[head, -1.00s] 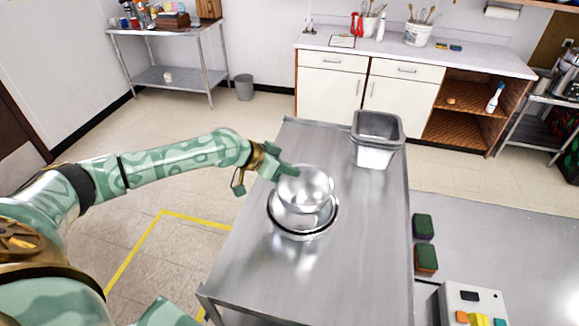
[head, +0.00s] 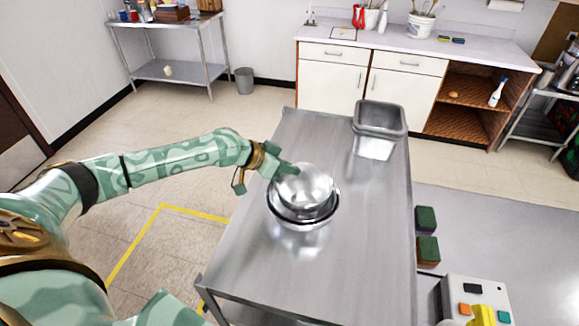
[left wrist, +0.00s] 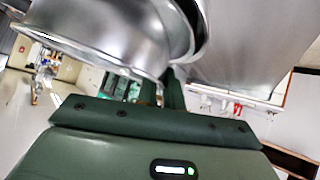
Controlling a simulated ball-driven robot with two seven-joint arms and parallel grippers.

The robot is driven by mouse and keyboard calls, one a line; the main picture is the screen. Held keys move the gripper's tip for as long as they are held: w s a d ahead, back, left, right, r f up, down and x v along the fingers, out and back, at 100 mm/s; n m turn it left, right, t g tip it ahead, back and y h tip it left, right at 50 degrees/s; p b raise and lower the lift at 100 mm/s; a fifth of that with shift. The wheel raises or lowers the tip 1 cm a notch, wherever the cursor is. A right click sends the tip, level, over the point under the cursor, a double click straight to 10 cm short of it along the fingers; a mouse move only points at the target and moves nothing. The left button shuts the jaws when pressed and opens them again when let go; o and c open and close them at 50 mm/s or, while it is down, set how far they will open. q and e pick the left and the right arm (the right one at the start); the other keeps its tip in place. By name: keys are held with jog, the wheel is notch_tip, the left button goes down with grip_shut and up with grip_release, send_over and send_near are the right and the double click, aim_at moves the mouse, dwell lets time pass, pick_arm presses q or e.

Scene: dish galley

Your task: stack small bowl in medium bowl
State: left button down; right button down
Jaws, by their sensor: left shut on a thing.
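The small bowl (head: 304,186), shiny metal, is held by its left rim in my left gripper (head: 288,170), which is shut on it. It sits low over a nest of metal bowls on the steel table, its bottom appearing inside them. The medium bowl (head: 323,211) shows only as a rim and wall around the small bowl, seemingly inside a larger bowl (head: 303,225). Whether the small bowl touches the medium bowl I cannot tell. In the left wrist view, shiny bowl metal (left wrist: 110,30) fills the upper left beyond the fingers. My right gripper is not in view.
The steel table (head: 345,265) is clear in front of the bowls. A grey metal tub (head: 379,120) stands at its back right. Two green-topped sponges (head: 426,218) and a button panel (head: 470,285) lie to the right.

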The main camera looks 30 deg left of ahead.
pick_arm(q)
jog(key=c, duration=1.5)
grip_release()
jog(key=shift+o, duration=0.2)
jog(key=shift+r, duration=0.1)
jog(key=b+v, duration=0.2)
jog(key=v, duration=1.4)
jog(key=shift+a, duration=0.1)
